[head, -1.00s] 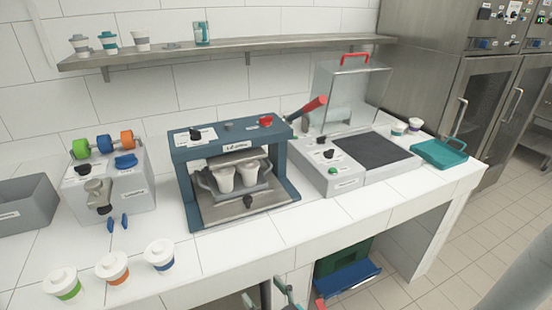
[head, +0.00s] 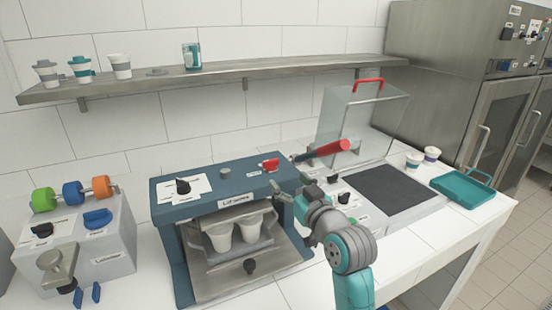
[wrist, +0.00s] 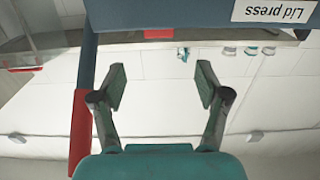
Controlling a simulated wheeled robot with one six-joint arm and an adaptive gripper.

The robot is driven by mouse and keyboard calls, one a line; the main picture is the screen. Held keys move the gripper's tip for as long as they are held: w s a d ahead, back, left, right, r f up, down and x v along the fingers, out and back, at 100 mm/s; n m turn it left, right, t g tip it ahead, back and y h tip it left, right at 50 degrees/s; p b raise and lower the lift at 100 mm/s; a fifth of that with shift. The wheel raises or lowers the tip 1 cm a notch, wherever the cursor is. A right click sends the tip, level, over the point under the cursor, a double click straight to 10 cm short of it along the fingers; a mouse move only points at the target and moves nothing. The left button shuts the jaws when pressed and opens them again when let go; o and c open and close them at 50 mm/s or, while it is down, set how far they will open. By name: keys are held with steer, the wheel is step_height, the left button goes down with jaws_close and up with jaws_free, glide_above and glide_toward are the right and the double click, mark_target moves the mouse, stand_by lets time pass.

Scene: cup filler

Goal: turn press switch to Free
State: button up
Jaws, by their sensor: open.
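The blue lid press (head: 222,192) stands on the counter with two white cups inside. On its top are a black knob (head: 183,186) on a white label, at the left, and a red switch (head: 270,165) further right. I cannot read the small label text, so the switch's setting is unclear. My gripper (head: 282,190) is at the front right of the press's top beam, apart from the red switch. In the upside-down wrist view my gripper (wrist: 162,82) is open and empty, with a red part (wrist: 158,33) at the beam's edge, roughly in line with the finger gap.
The press's red-handled lever (head: 330,148) sticks out to the right, close to my arm. A grey machine with a dark plate (head: 388,188) and a clear cover stands to the right. A teal tray (head: 463,188) lies beyond it. A knobbed grey dispenser (head: 75,240) stands left. A shelf (head: 225,76) runs behind.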

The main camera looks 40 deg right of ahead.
mark_target(272, 162)
steer(key=x, duration=1.1)
steer(key=shift+s+d, duration=0.1)
steer(key=c, duration=1.2)
